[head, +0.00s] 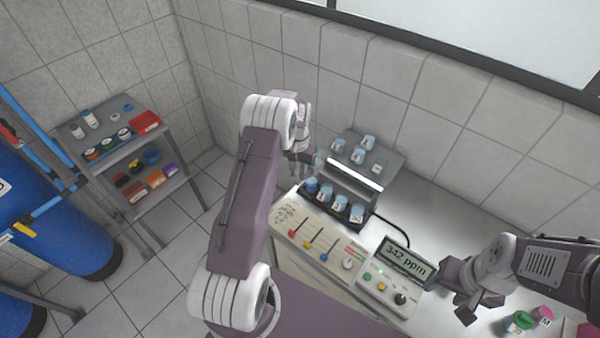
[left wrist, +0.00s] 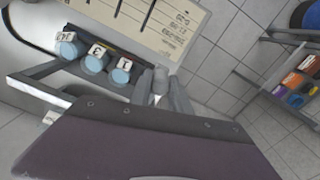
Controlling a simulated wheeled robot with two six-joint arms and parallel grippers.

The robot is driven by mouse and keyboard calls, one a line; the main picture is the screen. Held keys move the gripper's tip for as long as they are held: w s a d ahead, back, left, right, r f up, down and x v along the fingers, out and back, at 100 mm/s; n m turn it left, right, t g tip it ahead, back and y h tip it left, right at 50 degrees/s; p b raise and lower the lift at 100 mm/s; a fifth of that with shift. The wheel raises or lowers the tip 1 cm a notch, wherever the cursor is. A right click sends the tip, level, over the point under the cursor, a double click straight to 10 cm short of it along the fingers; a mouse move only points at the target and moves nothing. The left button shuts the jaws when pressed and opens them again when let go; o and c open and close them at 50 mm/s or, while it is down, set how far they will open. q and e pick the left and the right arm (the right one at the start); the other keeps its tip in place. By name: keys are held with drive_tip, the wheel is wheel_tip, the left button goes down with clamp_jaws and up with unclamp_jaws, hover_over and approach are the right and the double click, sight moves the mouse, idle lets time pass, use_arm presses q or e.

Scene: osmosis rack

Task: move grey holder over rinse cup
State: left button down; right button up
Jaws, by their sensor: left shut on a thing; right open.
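My left gripper (head: 308,155) is at the left end of a dark cup rack, beside its raised back shelf. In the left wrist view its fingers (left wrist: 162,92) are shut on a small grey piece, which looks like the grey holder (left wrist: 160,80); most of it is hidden. Blue-topped cups with number tags (head: 340,203) stand in a row in the front of the rack, and some also show in the left wrist view (left wrist: 96,62). I cannot tell which one is the rinse cup. My right gripper (head: 466,298) is open and empty at the right, beside the meter.
Several more cups (head: 358,155) stand on the grey back shelf (head: 385,158). A control panel (head: 318,238) with sliders lies in front of the rack. A meter (head: 395,278) reads 342 ppm. Green and pink jars (head: 518,321) stand at the lower right.

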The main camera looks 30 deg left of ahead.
use_arm(q)
drive_tip(key=c, duration=1.2)
unclamp_jaws()
drive_tip(key=shift+w+a+r, duration=0.15)
drive_tip(key=shift+a+r, duration=0.05)
drive_tip(key=shift+a, duration=0.05)
drive_tip(key=shift+a+f, duration=0.1)
drive_tip(key=shift+r, duration=0.2)
wheel_tip(320, 180, up, 8)
drive_tip(key=b, duration=0.3)
drive_tip(key=shift+r, duration=0.35)
